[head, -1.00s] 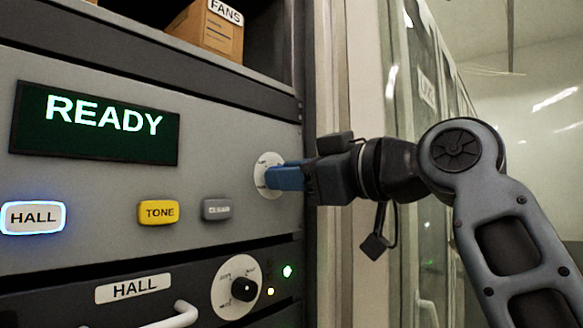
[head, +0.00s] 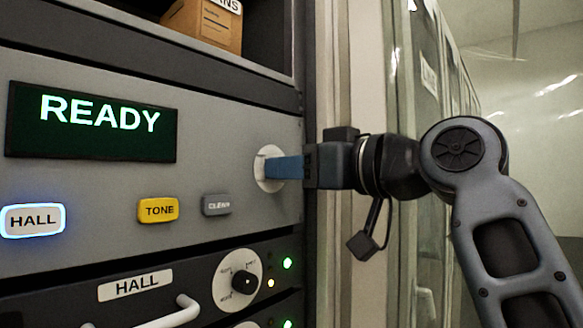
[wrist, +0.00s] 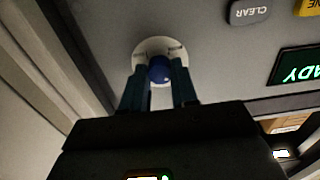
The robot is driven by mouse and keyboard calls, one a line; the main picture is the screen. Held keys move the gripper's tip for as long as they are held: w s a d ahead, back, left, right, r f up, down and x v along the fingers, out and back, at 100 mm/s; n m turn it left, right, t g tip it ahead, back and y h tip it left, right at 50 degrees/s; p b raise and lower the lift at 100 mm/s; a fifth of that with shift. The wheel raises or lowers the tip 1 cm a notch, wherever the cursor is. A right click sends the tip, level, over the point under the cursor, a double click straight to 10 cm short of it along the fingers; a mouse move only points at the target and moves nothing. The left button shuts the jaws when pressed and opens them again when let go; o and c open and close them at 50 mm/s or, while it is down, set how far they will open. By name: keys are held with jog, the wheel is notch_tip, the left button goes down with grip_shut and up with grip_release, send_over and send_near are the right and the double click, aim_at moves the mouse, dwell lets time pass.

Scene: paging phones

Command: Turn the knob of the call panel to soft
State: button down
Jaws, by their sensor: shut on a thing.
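The call panel (head: 230,125) is a grey face with a lit green READY display (head: 95,122). Its knob sits on a round white dial (head: 264,181) at the panel's right side. In the wrist view the knob (wrist: 159,69) is a dark blue round shape in front of the white dial (wrist: 146,47). My gripper (head: 272,168) reaches in from the right, and its blue fingers are shut on the knob. In the wrist view a finger of my gripper (wrist: 159,85) lies on either side of the knob. The dial's markings are too small or hidden to read.
A lit HALL button (head: 33,220), a yellow TONE button (head: 158,210) and a grey CLEAR button (head: 216,204) lie left of the dial. Below is a HALL unit with its own black knob (head: 244,282) and a pale handle (head: 172,315). A carton (head: 205,24) stands above.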

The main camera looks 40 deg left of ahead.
jog(key=shift+f, duration=0.1)
jog(key=c, duration=0.9)
grip_release()
jog(key=shift+o, duration=0.2)
jog(key=shift+d, duration=0.1)
jog(key=d+b, duration=0.2)
jog(key=d, duration=0.5)
jog(key=shift+s+d, duration=0.25)
jog(key=shift+d, duration=0.1)
